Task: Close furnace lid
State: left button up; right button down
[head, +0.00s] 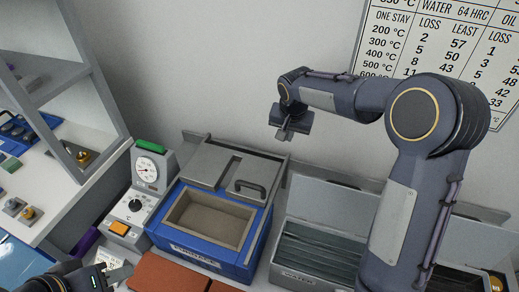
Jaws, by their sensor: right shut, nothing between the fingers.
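The furnace (205,248) is a blue box with a beige, empty-looking cavity (210,217) open at its top. Its grey lid (205,163) lies behind the cavity, at the back of the furnace, and leaves the cavity uncovered. A dark handle (250,189) sits on the lid's right part. My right gripper (284,135) is shut and empty, above and to the right of the lid, apart from it. My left gripper (120,267) is at the bottom left, in front of the furnace's left side; its fingers look apart with nothing between them.
A gauge unit (146,171) with a dial, knob and orange button stands left of the furnace. A grey tank (318,236) stands at its right, behind my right arm. Reddish bricks (170,274) lie in front. A shelf (55,75) is at the left, a wall chart (445,45) behind.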

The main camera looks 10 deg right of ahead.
jog(key=w+a+f+h, duration=0.1)
jog(key=w+a+f, duration=0.35)
jog(key=w, duration=0.25)
notch_tip(320, 180, down, 10)
jog(key=p, duration=0.4)
jog(key=shift+r, duration=0.15)
jog(key=shift+a, duration=0.1)
